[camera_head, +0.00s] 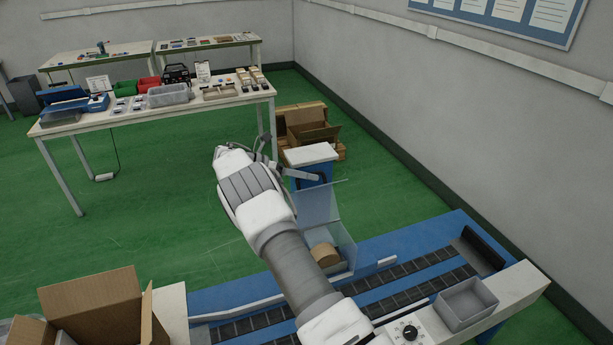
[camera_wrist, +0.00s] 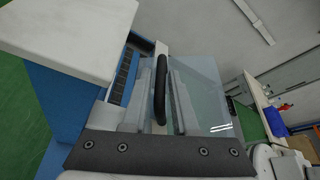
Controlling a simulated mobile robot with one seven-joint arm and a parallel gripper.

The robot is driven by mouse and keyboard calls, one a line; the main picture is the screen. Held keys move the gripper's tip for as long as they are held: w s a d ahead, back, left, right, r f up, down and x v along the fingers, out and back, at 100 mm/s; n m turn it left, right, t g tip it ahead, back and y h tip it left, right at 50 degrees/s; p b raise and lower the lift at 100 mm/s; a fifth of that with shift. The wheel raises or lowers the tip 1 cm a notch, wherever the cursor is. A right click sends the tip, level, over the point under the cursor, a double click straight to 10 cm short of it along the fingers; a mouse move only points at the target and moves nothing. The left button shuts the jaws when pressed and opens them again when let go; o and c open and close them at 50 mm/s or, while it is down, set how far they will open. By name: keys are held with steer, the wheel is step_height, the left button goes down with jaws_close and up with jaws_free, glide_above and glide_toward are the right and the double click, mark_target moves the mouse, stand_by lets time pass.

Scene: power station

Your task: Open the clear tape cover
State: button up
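The clear tape cover (camera_head: 319,205) stands raised and tilted above the clear tape housing on the blue conveyor machine. A tan tape roll (camera_head: 325,254) sits inside the housing. My gripper (camera_head: 288,165) is beside the cover's upper end, partly hidden by my wrist. In the wrist view the see-through cover panel (camera_wrist: 209,95) carries a black handle (camera_wrist: 160,88). The handle lies between the two grey fingers of my gripper (camera_wrist: 163,100), with visible space between them. The fingers look open; whether either touches the handle is unclear.
A blue stand with a white top (camera_head: 311,153) is just behind the cover, and its top (camera_wrist: 75,35) is close in the wrist view. An open cardboard box (camera_head: 95,305) is at front left. A grey bin (camera_head: 465,304) sits on the machine. Green floor is clear to the left.

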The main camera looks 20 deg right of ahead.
steer(key=b+v, duration=0.1)
steer(key=v, duration=0.4)
steer(key=shift+w+a+b, duration=0.1)
steer(key=shift+a+b, duration=0.15)
steer(key=shift+b, duration=0.1)
steer(key=shift+v, duration=1)
steer(key=shift+r, duration=0.1)
